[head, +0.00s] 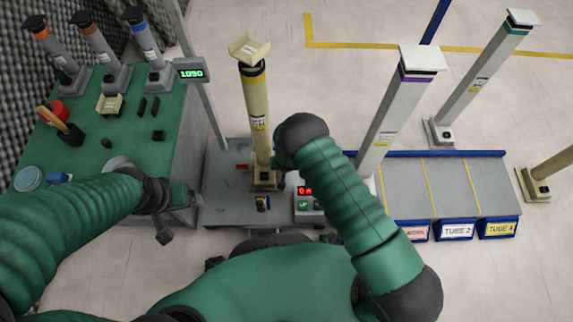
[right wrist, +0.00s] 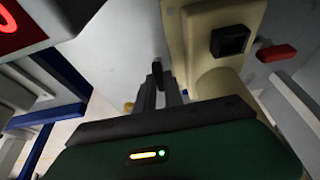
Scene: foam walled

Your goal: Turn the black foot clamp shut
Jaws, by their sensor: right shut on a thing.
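A tan tube (head: 257,115) stands upright on the grey platform (head: 225,207). Its square foot (head: 265,182) has a black socket and also shows in the right wrist view (right wrist: 188,50). My right gripper (right wrist: 157,82) is beside the foot, shut on a small dark upright piece, the black foot clamp (right wrist: 157,68). The fingers hide most of the clamp.
A box with a red display (head: 306,191) stands right of the foot. A small black and yellow piece (head: 263,203) lies in front, and a red block (head: 242,167) at left. The grey rack (head: 405,190) holds a pale tube (head: 390,120). The green bench (head: 90,165) carries several tubes and tools.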

